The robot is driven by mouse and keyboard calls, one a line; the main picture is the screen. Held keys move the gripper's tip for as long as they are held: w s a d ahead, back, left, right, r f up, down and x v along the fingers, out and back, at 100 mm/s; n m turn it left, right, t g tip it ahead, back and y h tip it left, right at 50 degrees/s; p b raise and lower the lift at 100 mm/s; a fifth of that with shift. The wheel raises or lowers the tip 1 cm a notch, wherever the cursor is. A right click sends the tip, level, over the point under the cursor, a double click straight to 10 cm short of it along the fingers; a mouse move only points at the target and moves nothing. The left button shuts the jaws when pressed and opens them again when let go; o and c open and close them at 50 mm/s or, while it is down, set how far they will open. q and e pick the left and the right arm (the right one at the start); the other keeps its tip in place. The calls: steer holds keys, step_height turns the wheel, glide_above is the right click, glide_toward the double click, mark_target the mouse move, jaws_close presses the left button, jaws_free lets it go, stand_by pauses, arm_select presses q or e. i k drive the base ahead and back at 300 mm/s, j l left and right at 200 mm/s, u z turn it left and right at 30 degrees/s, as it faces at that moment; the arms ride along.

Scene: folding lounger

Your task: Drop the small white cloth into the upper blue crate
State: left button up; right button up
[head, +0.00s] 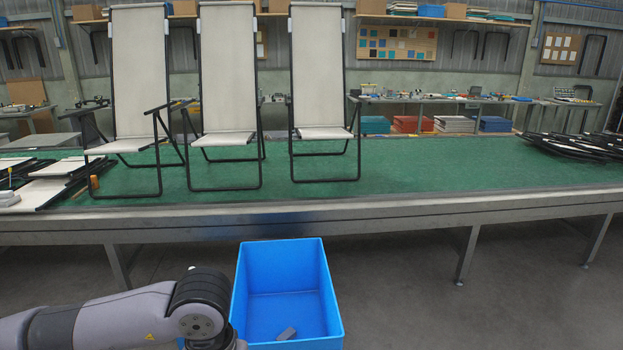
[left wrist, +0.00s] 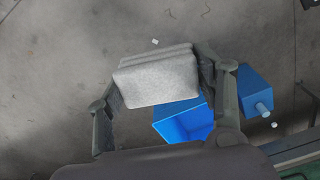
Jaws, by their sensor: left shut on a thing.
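The small white cloth (left wrist: 158,82) is a folded, pale grey-white pad in the left wrist view. My left gripper (left wrist: 157,74) is shut on it, one finger at each side, and holds it up in the air. A blue crate (head: 282,268) stands open at the bottom middle of the head view, in front of the green table. In the left wrist view an open blue crate (left wrist: 185,124) shows partly behind the cloth, below it in the picture. My left arm reaches in at the lower left of the head view; its gripper is hidden there. My right gripper is in neither view.
A small grey block (head: 287,334) lies in the crate. The green table (head: 430,180) behind carries several upright loungers (head: 228,70). Another blue box-like thing (left wrist: 255,88) with a short blue cylinder shows in the left wrist view. The floor right of the crate is clear.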

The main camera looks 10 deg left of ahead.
mark_target(267, 324)
steer(key=i+j, duration=0.15)
steer(key=i, duration=0.8)
steer(key=i+j, duration=0.1)
steer(key=i, duration=0.85)
